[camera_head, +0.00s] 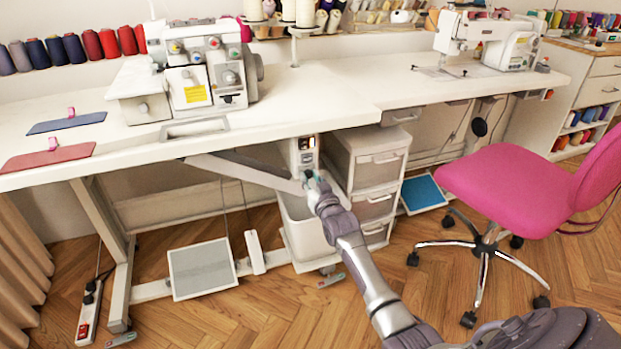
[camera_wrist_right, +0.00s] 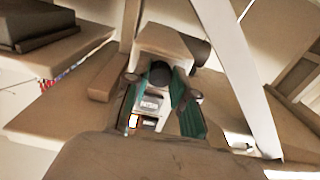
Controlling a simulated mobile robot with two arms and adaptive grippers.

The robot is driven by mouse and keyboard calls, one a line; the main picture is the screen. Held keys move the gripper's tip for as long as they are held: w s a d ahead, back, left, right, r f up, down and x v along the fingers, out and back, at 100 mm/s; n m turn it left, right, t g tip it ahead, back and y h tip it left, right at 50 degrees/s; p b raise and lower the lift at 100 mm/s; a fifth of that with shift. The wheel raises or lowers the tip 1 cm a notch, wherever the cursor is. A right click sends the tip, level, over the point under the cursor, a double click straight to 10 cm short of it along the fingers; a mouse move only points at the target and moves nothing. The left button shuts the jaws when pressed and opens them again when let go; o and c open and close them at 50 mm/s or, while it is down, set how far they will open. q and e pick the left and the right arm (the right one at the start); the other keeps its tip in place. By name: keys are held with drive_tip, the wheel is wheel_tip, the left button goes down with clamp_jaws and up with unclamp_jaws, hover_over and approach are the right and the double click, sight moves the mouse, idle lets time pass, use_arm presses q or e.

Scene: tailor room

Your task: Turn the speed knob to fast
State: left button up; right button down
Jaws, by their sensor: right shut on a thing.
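The control box (camera_head: 302,145) hangs under the front edge of the sewing table, with a switch and a small display on its face. My right gripper (camera_head: 308,177) reaches up to its lower part from the front. In the right wrist view the box (camera_wrist_right: 168,40) shows with its dark round speed knob (camera_wrist_right: 160,73). There the teal fingers of my right gripper (camera_wrist_right: 158,82) are on both sides of the knob and shut on it. In the head view the gripper hides the knob. I cannot read the knob's setting. My left gripper is not in view.
The white table (camera_head: 290,110) carries an overlock machine (camera_head: 200,70) and a sewing machine (camera_head: 490,40). A drawer unit (camera_head: 375,160) and a bin (camera_head: 300,215) are close to my right gripper. A pink chair (camera_head: 510,180) stands at right; a foot pedal (camera_head: 202,268) lies on the floor.

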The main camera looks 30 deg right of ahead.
drive_tip(key=shift+f, duration=0.1)
drive_tip(key=c, duration=1.2)
unclamp_jaws()
drive_tip(key=v, duration=1.2)
